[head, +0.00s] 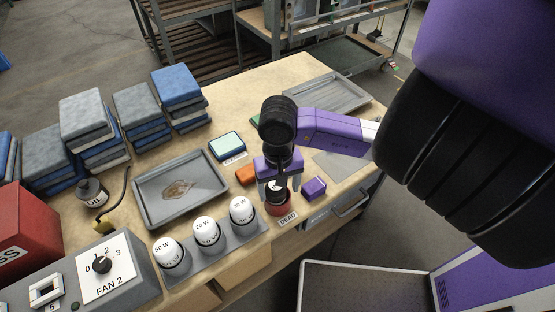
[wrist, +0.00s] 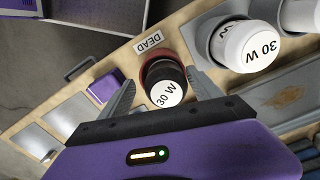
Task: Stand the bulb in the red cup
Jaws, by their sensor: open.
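The red cup (head: 280,209) stands at the table's front edge beside a DEAD label; its rim also shows in the wrist view (wrist: 152,66). A dark bulb with a white 30 W label (wrist: 168,94) stands in the cup, its lower part hidden by the rim. In the head view the bulb (head: 274,186) is partly covered by my gripper. My gripper (head: 273,191) is open above the cup, with one finger on each side of the bulb. In the wrist view a gap shows between the bulb and the fingers.
A grey holder (head: 217,252) with three white bulbs stands left of the cup. A purple block (head: 314,187) lies close on the right and an orange block (head: 245,175) behind. A grey tray (head: 150,205) lies further left.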

